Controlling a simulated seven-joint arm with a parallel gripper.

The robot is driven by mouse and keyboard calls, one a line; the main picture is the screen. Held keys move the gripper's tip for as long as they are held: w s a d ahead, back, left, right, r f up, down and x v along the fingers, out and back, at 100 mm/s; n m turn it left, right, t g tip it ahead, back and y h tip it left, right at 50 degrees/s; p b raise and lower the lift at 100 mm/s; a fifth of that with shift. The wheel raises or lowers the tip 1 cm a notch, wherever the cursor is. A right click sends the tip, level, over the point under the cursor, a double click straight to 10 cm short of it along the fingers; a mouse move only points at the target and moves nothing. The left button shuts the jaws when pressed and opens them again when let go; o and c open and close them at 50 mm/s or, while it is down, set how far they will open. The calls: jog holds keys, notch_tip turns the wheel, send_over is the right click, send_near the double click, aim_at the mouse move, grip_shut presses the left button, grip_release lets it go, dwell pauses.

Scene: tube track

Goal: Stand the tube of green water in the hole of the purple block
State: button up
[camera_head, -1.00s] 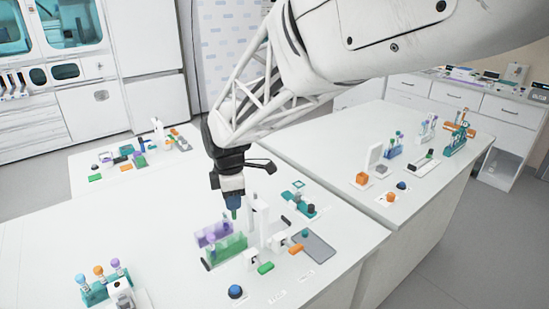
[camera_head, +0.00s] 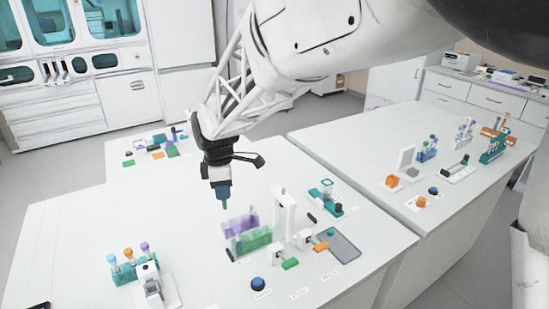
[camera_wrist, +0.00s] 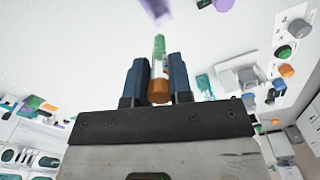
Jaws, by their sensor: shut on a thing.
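My gripper (camera_head: 223,193) is in the air above the bench, pointing down. In the wrist view my gripper (camera_wrist: 158,80) is shut on the tube of green water (camera_wrist: 159,60), which has an orange cap between the dark blue fingers. The green lower end of the tube (camera_head: 225,204) shows below the fingers in the head view. The see-through purple block (camera_head: 234,224) stands on the bench below and to the right of the tube's tip, apart from it. Its hole cannot be made out.
A see-through green block (camera_head: 252,240) stands just in front of the purple one. A white upright stand (camera_head: 284,212) is to their right. A teal rack (camera_head: 122,274) of capped tubes is at the front left.

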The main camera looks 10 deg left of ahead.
aim_at(225, 209)
jog(key=shift+f, duration=0.15)
jog(key=shift+f, duration=2.25)
jog(key=shift+f, duration=1.65)
dwell(1.2)
jog(key=o, duration=0.8)
jog(key=shift+r, duration=0.1)
jog(key=shift+r, duration=3.85)
